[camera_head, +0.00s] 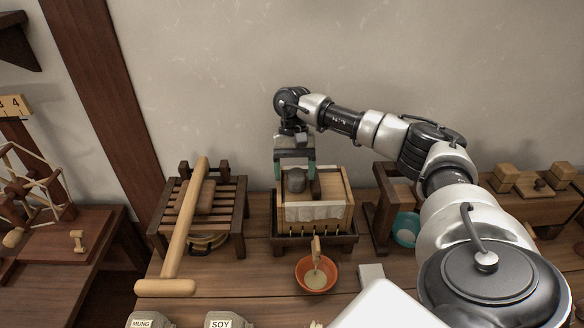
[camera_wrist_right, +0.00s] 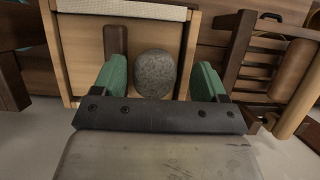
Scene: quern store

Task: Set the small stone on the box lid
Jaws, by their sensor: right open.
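The small stone (camera_head: 296,181) is a rounded dark grey lump on the pale wooden box lid (camera_head: 331,184). In the right wrist view the stone (camera_wrist_right: 155,73) appears to rest on the lid (camera_wrist_right: 84,55), beside its dark handle bar (camera_wrist_right: 115,42). My right gripper (camera_head: 295,170) is above the lid, pointing down. Its green fingers (camera_wrist_right: 160,80) are open on either side of the stone, with a gap at each side. The lid lies in a wooden box with a white cloth (camera_head: 314,212) over its front edge. My left gripper is out of view.
An orange bowl (camera_head: 316,274) stands in front of the box. A long wooden mallet (camera_head: 184,225) leans on a slatted rack (camera_head: 228,200) at left. A dark wooden stand (camera_head: 384,205) and a turquoise bowl (camera_head: 407,229) are at right. The wall is close behind.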

